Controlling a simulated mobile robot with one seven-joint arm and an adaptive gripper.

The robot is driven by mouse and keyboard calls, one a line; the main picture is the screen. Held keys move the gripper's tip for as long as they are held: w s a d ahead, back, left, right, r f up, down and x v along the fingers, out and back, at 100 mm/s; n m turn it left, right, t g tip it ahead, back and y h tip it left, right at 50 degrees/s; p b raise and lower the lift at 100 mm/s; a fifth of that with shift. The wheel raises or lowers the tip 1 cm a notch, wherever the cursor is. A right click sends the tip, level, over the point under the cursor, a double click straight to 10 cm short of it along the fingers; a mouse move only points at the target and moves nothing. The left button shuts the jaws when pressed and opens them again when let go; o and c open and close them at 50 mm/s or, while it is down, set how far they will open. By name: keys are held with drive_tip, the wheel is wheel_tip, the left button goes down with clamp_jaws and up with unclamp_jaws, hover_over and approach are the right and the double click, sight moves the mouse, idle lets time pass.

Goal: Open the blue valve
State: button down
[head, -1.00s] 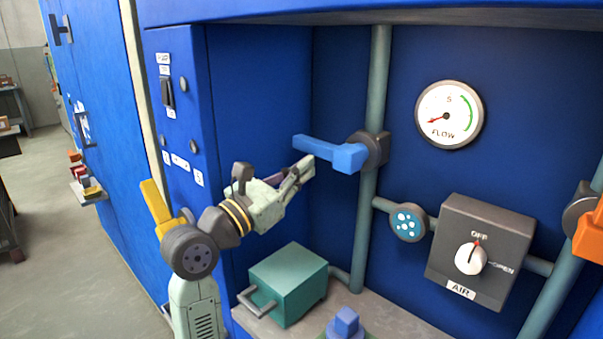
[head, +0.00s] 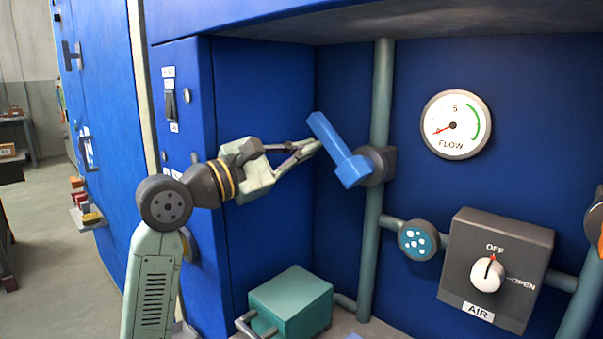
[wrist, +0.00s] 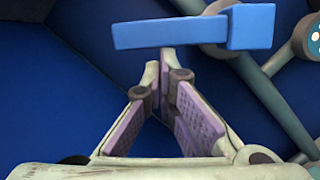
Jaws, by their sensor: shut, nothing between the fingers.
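The blue valve handle (head: 337,150) is a lever on a dark hub (head: 378,165) on the vertical grey-green pipe (head: 382,100). In the head view it slants up and left from the hub. My gripper (head: 316,147) is shut and empty, with its fingertips close to the left side of the lever. In the wrist view the lever (wrist: 190,27) lies across the top, just beyond the closed fingertips (wrist: 160,58). I cannot tell whether the tips touch it.
A flow gauge (head: 456,124) has its red needle pointing lower left. A grey AIR box (head: 495,265) has its knob at OFF. A teal box (head: 292,302) stands below my gripper. A blue cabinet wall (head: 262,90) is close on the left.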

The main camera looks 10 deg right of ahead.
drive_tip(key=r+m, duration=0.1)
drive_tip(key=m, duration=0.1)
drive_tip(key=s+d+r+m+g, duration=0.1)
drive_tip(key=m, duration=0.1)
drive_tip(key=s+r+m+b, duration=0.1)
drive_tip(key=m, duration=0.1)
drive_tip(key=shift+d+r+y, duration=0.15)
drive_tip(key=shift+r+y, duration=0.2)
drive_tip(key=shift+y, duration=0.05)
drive_tip(key=shift+s+d+r+m+g, duration=0.4)
drive_tip(key=shift+s+d+r+m, duration=0.2)
drive_tip(key=shift+s+r+m, duration=0.4)
drive_tip(key=shift+f, duration=0.2)
approach(321, 128)
drive_tip(key=s, duration=0.1)
drive_tip(key=s+a+r, duration=0.1)
drive_tip(key=s+a, duration=0.1)
drive_tip(key=shift+r, duration=0.35)
